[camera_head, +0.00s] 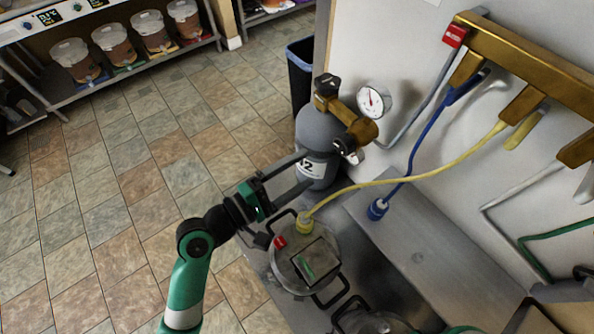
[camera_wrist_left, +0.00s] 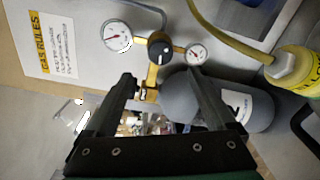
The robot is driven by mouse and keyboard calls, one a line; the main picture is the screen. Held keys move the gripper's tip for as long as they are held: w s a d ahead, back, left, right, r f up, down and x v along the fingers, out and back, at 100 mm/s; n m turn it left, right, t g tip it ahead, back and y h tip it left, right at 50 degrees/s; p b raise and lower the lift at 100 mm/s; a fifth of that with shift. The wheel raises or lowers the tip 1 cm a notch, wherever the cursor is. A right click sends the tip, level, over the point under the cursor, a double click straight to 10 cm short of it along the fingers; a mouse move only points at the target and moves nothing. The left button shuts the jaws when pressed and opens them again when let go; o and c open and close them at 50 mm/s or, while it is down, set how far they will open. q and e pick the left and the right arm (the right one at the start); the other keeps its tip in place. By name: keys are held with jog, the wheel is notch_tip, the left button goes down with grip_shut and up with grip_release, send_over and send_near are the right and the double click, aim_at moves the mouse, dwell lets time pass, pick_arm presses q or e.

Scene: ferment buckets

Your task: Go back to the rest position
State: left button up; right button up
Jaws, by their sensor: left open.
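My left gripper (camera_head: 308,171) is open, its two dark fingers apart with nothing held between them. In the head view it reaches in front of the grey gas cylinder (camera_head: 311,131), above the far-left side of the metal keg (camera_head: 318,247). In the left wrist view the open fingers (camera_wrist_left: 160,76) point toward the brass regulator, with the grey cylinder (camera_wrist_left: 222,104) behind the right finger. I cannot tell whether a finger touches the cylinder. My right gripper is not in view.
A yellow connector (camera_head: 305,223) sits on the keg, its hose running to the brass manifold (camera_head: 540,65). A blue connector (camera_head: 377,209) stands on the metal ledge. Several buckets (camera_head: 113,43) line a shelf at the far left. The tiled floor (camera_head: 120,180) is clear.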

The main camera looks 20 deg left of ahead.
pick_arm(q)
jog(key=shift+s+a, duration=0.2)
jog(key=shift+s, duration=0.15)
